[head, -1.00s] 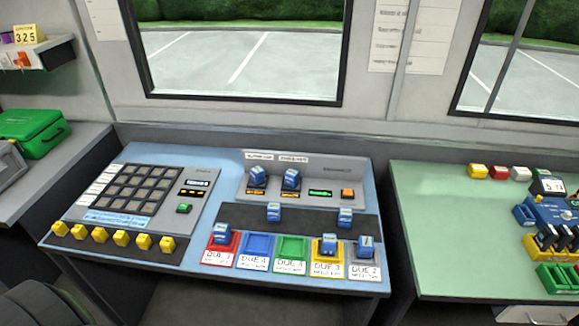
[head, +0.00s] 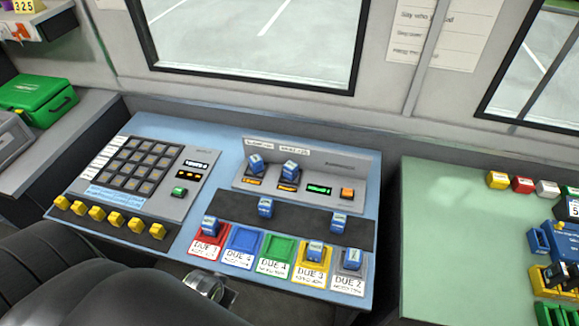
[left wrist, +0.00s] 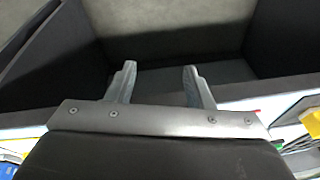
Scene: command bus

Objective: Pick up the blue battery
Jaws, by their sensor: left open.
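Several blue battery-like blocks are on the blue desk (head: 225,150). One (head: 255,165) and another (head: 290,170) stand on the grey charger panel. One (head: 265,208) and another (head: 339,222) are on the dark strip. Others sit in the red tray (head: 208,248), yellow tray (head: 310,276) and grey tray (head: 348,283). Which one is meant, I cannot tell. My left arm comes in at lower left, its metal end near the desk's front edge. My left gripper (left wrist: 159,72) is open and empty in the left wrist view, with no block between its fingers. My right gripper is out of view.
The blue tray (head: 244,243) and green tray (head: 277,256) look empty. A button panel (head: 140,170) with yellow knobs stands left. A green table (head: 450,240) with coloured blocks is right. A green case (head: 38,102) sits far left.

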